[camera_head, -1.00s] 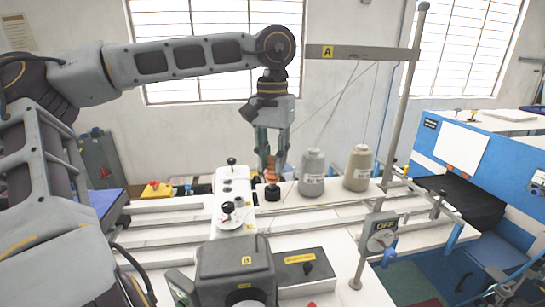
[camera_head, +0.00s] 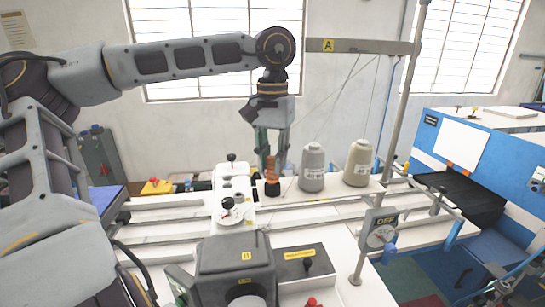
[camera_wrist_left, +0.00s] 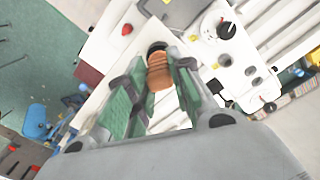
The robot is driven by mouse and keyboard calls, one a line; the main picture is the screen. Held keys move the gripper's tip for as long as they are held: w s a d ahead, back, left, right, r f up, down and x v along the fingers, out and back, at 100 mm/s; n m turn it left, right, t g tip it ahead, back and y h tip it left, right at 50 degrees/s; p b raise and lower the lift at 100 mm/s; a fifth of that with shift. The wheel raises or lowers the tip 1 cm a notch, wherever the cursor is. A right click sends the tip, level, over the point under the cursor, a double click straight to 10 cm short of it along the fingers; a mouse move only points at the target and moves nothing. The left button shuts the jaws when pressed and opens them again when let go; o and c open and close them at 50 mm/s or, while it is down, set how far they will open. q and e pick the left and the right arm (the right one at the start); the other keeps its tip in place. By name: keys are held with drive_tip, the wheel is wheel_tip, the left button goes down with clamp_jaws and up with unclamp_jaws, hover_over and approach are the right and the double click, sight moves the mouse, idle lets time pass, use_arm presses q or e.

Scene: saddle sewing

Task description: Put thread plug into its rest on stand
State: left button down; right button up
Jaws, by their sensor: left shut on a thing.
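The thread plug (camera_head: 271,171) looks like a ribbed orange-brown piece. My left gripper (camera_head: 271,160) is shut on it, pointing down over the back of the white table. The plug also shows between the green fingers in the left wrist view (camera_wrist_left: 160,72). A round black piece (camera_head: 272,188) sits directly below the plug; I cannot tell whether it is part of the plug or the rest on the stand, or whether the two touch. In the left wrist view this black piece (camera_wrist_left: 157,47) lies just beyond the plug. My right gripper is not in view.
A grey thread cone (camera_head: 312,168) and a beige cone (camera_head: 358,164) stand close right of the gripper. A white unit with black knobs (camera_head: 232,183) is close left. A post with an arm marked A (camera_head: 360,47) rises behind. A dark box (camera_head: 236,266) stands in front.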

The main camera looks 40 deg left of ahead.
use_arm(q)
drive_tip(key=shift+f, duration=0.6)
idle(0.3)
drive_tip(key=c, duration=1.2)
unclamp_jaws()
drive_tip(key=shift+r, duration=0.1)
drive_tip(key=shift+r, duration=5.95)
